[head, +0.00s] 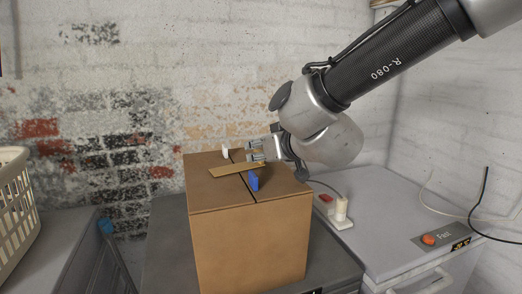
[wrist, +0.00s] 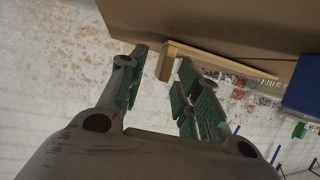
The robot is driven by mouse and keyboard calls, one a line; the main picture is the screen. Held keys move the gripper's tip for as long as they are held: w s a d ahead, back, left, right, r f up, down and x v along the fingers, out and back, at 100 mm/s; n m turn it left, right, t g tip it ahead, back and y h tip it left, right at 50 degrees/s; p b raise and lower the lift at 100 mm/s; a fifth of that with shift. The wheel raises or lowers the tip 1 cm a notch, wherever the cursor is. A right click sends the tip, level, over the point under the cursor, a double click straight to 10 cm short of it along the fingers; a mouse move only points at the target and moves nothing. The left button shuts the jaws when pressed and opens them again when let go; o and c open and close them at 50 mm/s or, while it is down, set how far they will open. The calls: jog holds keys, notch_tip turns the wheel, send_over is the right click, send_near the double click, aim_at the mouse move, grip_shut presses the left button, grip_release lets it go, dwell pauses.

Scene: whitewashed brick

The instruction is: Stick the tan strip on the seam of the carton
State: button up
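The brown carton (head: 250,238) stands closed in the middle of the head view. A dark seam runs front to back across its top. The tan strip (head: 228,171) shows over the top, lying crosswise to the seam; I cannot tell whether it touches the carton. My gripper (head: 252,151) is at the strip's right end, low over the carton top. In the wrist view, my gripper (wrist: 163,58) is open, with a short tab at the strip's (wrist: 225,62) end between the fingertips. Gaps show on both sides of it.
A grey cabinet (head: 405,215) with a white-and-red item is at right. A cream basket (head: 14,205) is at far left.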

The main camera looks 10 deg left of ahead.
jog(key=v, duration=1.2)
jog(key=shift+r, duration=0.1)
jog(key=shift+s+a+f+m+g+y, duration=0.2)
jog(key=shift+s+a+g+y, duration=0.1)
jog(key=shift+s+a+g, duration=0.2)
jog(key=shift+s+a+f+m+g+y, duration=0.2)
jog(key=shift+s+a+g+y, duration=0.1)
jog(key=shift+s+a+g, duration=0.3)
jog(key=s, duration=0.1)
jog(key=s+f+g, duration=0.1)
jog(key=g, duration=0.1)
jog(key=shift+s+a+f+n+y, duration=0.1)
jog(key=shift+s+f+n+y, duration=0.2)
jog(key=shift+s, duration=0.1)
jog(key=s+d+f+m+h, duration=0.1)
jog(key=s+d+m+h, duration=0.1)
jog(key=d, duration=1.2)
jog(key=s+d+f+m+g+h, duration=0.1)
jog(key=d+h, duration=0.4)
jog(key=d, duration=1)
jog(key=s+d+f+m+h, duration=0.2)
jog(key=d+f+m+h, duration=0.1)
jog(key=d, duration=1.2)
jog(key=shift+s+d+m+g+h, duration=0.25)
jog(key=shift+m+g+h, duration=0.2)
jog(key=shift+m, duration=0.65)
